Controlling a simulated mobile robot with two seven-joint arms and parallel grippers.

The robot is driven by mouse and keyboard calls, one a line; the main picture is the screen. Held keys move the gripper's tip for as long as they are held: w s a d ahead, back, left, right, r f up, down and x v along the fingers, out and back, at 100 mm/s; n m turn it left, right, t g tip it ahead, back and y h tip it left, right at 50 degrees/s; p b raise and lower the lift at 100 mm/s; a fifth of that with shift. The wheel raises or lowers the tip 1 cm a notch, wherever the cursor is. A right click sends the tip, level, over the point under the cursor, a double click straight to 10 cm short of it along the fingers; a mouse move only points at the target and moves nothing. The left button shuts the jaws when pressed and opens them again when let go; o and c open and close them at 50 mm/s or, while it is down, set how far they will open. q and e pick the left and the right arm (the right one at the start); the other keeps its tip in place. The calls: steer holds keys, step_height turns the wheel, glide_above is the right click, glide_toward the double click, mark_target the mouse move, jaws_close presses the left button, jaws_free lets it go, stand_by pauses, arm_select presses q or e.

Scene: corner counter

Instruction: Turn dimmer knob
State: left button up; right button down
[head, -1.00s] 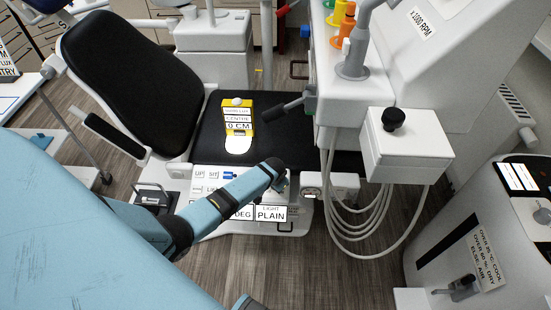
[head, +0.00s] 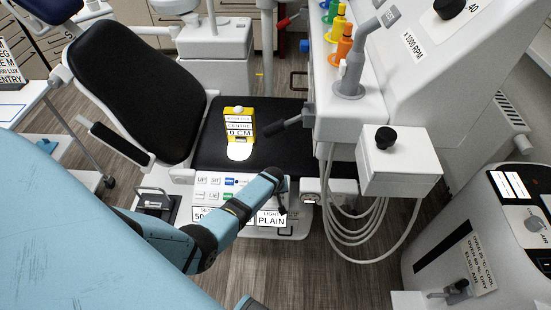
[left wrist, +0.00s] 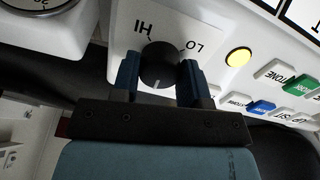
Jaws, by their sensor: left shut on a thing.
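The dimmer knob (left wrist: 160,62) is round and black, with a small white mark on its lower edge in the left wrist view. "HI" and "LO" are printed on the white panel above it. My left gripper (head: 278,184) is at the right part of the chair-side control panel (head: 209,195). Its two blue fingers stand on either side of the knob and are shut on it. In the head view the gripper hides the knob. My right gripper is not in view.
A yellow button (left wrist: 238,57) and several small push buttons lie right of the knob. A "LIGHT PLAIN" display (head: 271,218) sits below the gripper. A white box with a black knob (head: 385,137) and hanging hoses (head: 345,232) stand to the right.

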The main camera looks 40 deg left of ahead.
arm_select(q)
steer(key=shift+n, duration=1.2)
steer(key=o, duration=0.9)
